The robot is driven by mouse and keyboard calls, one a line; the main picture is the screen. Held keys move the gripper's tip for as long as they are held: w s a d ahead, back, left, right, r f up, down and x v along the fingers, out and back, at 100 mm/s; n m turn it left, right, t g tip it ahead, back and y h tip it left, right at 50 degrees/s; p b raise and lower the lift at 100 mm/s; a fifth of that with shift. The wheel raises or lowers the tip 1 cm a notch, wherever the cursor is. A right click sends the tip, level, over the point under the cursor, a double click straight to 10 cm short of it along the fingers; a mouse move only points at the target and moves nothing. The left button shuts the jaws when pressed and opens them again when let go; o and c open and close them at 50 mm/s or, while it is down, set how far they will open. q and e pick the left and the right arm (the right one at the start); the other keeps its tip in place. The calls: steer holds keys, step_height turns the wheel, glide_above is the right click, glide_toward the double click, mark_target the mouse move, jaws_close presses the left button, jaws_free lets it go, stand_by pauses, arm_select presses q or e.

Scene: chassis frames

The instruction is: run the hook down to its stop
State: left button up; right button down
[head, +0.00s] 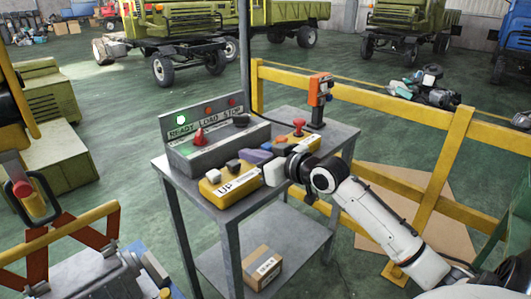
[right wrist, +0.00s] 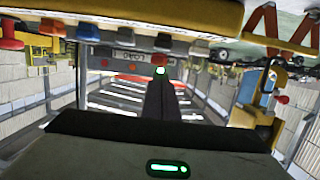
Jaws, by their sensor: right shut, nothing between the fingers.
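A yellow push-button pendant (head: 222,190) marked UP lies on a grey metal table (head: 240,211). It carries a row of grey, blue and orange buttons and a red mushroom button (head: 299,127) at its far end. My right gripper (head: 272,173) is shut and empty at the pendant's near side; I cannot tell whether it touches a button. In the right wrist view the shut dark fingers (right wrist: 161,98) point toward the pendant (right wrist: 120,15), which crosses the top edge. I cannot clearly make out the hook. My left gripper is out of view.
Behind the pendant, a grey box (head: 218,143) shows READY, LOAD and STOP lamps, with READY lit, and a red lever (head: 199,136). An orange device (head: 319,97) stands at the back corner. A yellow railing (head: 400,108) runs behind. A small carton (head: 262,267) sits on the lower shelf.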

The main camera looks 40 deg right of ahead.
steer(key=v, duration=0.5)
steer(key=shift+s+r, duration=0.3)
steer(key=shift+r, duration=0.05)
steer(key=shift+f, duration=0.1)
stand_by(0.5)
steer(key=s+a+f+g, duration=0.1)
steer(key=s+a+f, duration=0.2)
steer(key=f, duration=0.5)
steer(key=s+a+f+g, duration=0.2)
steer(key=s+a+f, duration=0.1)
steer(key=f, duration=0.6)
steer(key=s+a+f+g, duration=0.1)
steer(key=s+a+f, duration=0.2)
steer(key=f, duration=0.5)
steer(key=s+a+f+n+g+y, duration=0.1)
steer(key=s+a+f+g, duration=0.1)
steer(key=s+a+f, duration=1.1)
steer(key=s+a, duration=0.2)
steer(key=shift+s+a+g, duration=0.15)
steer(key=shift+s+g, duration=0.1)
steer(key=shift+g, duration=0.15)
